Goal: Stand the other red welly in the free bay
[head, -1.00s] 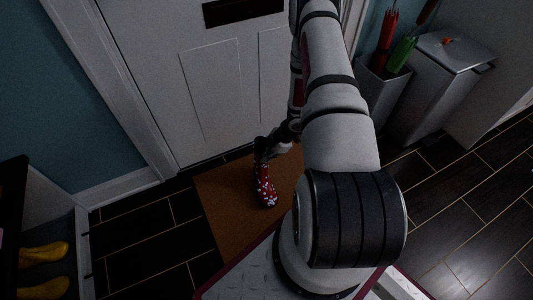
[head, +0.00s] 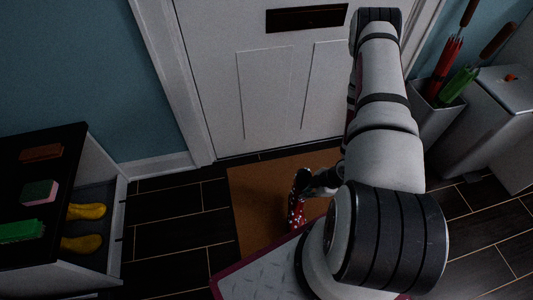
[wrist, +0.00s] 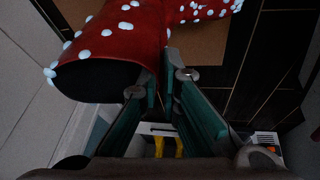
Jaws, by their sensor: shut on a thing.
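A red welly with white dots (head: 297,212) hangs in my gripper (head: 303,183) above the brown doormat, with its lower part partly hidden behind my base in the head view. In the wrist view the welly (wrist: 122,38) fills the top left, its dark open top facing the camera. My gripper's fingers (wrist: 163,78) are shut on the edge of its shaft. I cannot make out a free bay or a second red welly.
The bench top carries a brown block (head: 41,152), a pink and green sponge (head: 39,193) and a green brush-like thing (head: 22,229). A bin (head: 437,118) with red and green umbrellas stands at the right. Dark floor tiles between doormat (head: 245,215) and bench are clear.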

